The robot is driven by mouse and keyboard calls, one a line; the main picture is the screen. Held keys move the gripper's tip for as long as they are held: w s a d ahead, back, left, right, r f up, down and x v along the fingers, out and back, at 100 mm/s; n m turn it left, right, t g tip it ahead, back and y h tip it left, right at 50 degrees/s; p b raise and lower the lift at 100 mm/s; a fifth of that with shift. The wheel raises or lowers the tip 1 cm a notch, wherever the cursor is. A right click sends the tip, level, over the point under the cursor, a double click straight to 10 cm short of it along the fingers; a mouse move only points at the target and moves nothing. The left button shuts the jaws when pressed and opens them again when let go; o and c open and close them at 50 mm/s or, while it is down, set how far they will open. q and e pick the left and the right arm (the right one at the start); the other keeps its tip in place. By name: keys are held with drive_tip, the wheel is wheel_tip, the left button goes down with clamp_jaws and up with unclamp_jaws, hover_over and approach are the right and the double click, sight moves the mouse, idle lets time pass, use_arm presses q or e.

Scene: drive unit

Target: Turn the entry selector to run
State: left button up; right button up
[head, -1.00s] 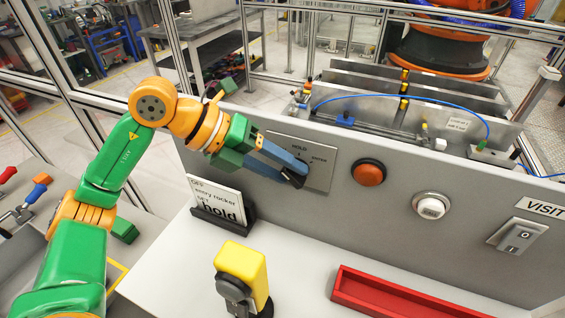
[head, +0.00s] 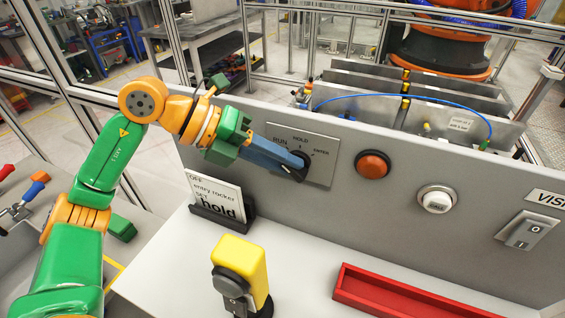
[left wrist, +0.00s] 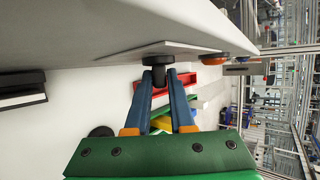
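The selector plate (head: 322,172) is a grey square on the sloped panel, with RUN, HOLD and ENTER marked around a dark knob (head: 300,170). My left gripper (head: 297,165) reaches the knob from the left, and its blue fingers hide much of it. In the left wrist view the two fingertips (left wrist: 159,74) stand on either side of the dark knob (left wrist: 158,62), close against its grip, so they look shut on it. The knob's pointing direction is hidden in the head view. My right gripper is not in view.
An orange button (head: 373,165), a white button (head: 436,200) and a rocker switch (head: 528,230) sit to the right on the panel. Below are a sign (head: 215,196) in a black stand, a yellow-topped device (head: 240,265) and a red tray (head: 400,300).

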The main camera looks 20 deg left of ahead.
use_arm(q)
drive_tip(key=o, duration=0.4)
drive_tip(key=shift+c, duration=0.2)
drive_tip(key=b+v, duration=0.1)
drive_tip(key=v, duration=0.6)
drive_tip(key=shift+a, duration=0.1)
